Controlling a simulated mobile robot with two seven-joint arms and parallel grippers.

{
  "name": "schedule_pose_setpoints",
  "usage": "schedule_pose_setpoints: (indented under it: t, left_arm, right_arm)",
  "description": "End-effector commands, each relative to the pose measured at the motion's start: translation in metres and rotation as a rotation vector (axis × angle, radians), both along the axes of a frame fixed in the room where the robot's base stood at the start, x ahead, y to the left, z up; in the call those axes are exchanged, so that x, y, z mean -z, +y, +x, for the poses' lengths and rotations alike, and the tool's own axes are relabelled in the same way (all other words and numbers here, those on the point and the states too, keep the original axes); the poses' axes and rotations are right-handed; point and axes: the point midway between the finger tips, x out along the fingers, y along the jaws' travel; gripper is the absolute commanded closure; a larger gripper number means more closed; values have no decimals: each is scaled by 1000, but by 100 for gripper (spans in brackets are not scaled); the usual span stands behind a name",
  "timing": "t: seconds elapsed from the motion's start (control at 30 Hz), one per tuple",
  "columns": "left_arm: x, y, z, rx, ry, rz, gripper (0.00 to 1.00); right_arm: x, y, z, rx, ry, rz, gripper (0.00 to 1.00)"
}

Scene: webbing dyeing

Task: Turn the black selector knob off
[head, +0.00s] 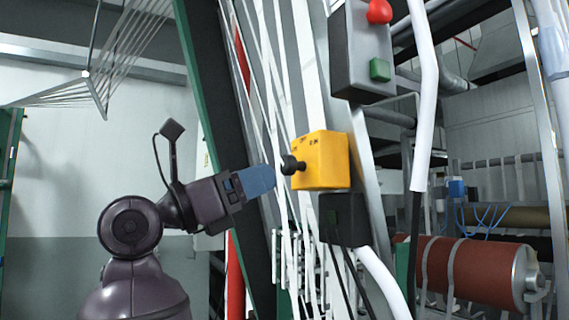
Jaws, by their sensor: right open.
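The black selector knob (291,165) sticks out from the left face of a yellow box (322,160) near the middle of the head view. Small dark markings show on the box above the knob, too small to read. My right gripper (268,179) is just left of the knob, its blue fingers pointing at it. The fingers are seen from the side, one largely covering the other. They are open and empty, with a small gap to the knob. My left gripper is not in view.
Above the yellow box is a grey box with a red button (379,11) and a green button (380,69). A dark box (343,219) sits below it. White webbing strands (285,100) run behind the knob. A large red-brown roller (470,271) is at the right.

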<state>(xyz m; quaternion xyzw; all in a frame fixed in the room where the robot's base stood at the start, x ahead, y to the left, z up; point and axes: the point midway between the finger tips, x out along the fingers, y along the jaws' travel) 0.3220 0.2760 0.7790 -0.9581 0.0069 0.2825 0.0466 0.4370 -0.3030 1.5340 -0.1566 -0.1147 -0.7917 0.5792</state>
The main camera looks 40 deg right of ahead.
Motion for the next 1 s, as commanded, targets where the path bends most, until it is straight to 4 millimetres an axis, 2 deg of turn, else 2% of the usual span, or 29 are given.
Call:
schedule_pose_setpoints:
  t: [0.1,0.3,0.5,0.77,0.83,1.0]
  left_arm:
    - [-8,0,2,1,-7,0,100]
    - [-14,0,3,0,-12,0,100]
    - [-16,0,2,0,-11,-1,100]
    - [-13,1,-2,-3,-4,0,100]
    - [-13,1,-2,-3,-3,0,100]
    - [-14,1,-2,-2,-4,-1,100]
  right_arm:
    - [-10,-19,-7,3,-3,0,40]
    - [-19,-41,-14,1,-1,-1,40]
    - [-23,-51,-17,0,1,-2,40]
    - [-23,-52,-17,0,1,-2,40]
    - [-23,-51,-17,0,1,-2,46]
    - [-23,-51,-16,0,1,-2,72]
